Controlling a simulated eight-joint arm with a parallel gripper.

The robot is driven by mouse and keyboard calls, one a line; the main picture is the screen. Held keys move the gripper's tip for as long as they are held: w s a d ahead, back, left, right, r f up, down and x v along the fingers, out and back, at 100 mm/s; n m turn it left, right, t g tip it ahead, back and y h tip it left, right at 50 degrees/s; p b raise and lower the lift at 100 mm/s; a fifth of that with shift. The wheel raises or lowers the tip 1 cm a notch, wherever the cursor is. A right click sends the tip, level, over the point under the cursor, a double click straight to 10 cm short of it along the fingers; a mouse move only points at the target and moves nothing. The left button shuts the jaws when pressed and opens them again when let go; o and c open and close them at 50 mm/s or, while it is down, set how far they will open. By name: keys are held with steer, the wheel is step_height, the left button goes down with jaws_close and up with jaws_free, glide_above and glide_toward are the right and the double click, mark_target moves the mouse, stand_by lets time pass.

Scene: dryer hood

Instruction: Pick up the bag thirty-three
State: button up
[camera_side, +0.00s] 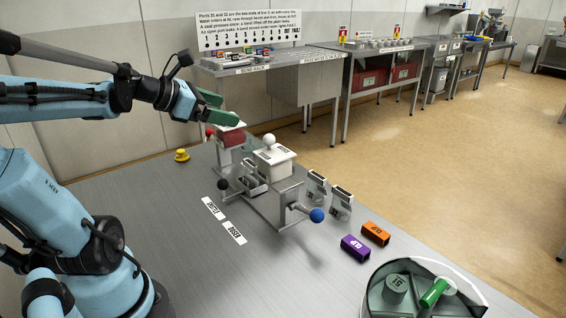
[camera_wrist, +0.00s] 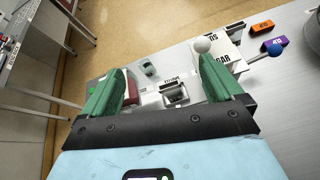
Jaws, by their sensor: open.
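I cannot make out a bag marked thirty-three in either view. My gripper (camera_side: 226,110) is open and empty, raised above the far left part of the metal bench. In the wrist view my gripper (camera_wrist: 166,72) has its two green fingers spread wide. A dark red block (camera_side: 231,137) sits below the fingertips at the fixture's far end. It also shows in the wrist view (camera_wrist: 132,89), beside the left finger and partly hidden by it. A green cylinder (camera_side: 434,293) leans in a round, clear-walled container (camera_side: 474,284) at the bottom right.
A metal fixture (camera_side: 283,205) with a white block (camera_side: 275,163) and ball-ended levers stands mid-bench. Two metal brackets (camera_side: 341,203), a purple block (camera_side: 355,248) and an orange block (camera_side: 375,234) lie to its right. A yellow knob (camera_side: 182,155) is at left. The front bench is clear.

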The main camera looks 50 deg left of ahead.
steer(key=a+n, duration=0.2)
steer(key=n, duration=0.1)
glide_toward(251, 162)
steer(key=shift+t+y, duration=0.3)
steer(key=shift+t, duration=0.1)
steer(key=x, duration=0.7)
steer(key=f+x, duration=0.1)
steer(key=x, duration=0.3)
steer(key=shift+w+d+f, duration=0.1)
steer(key=shift+w+d, duration=0.05)
steer(key=shift+d, duration=0.15)
steer(key=c, duration=1.1)
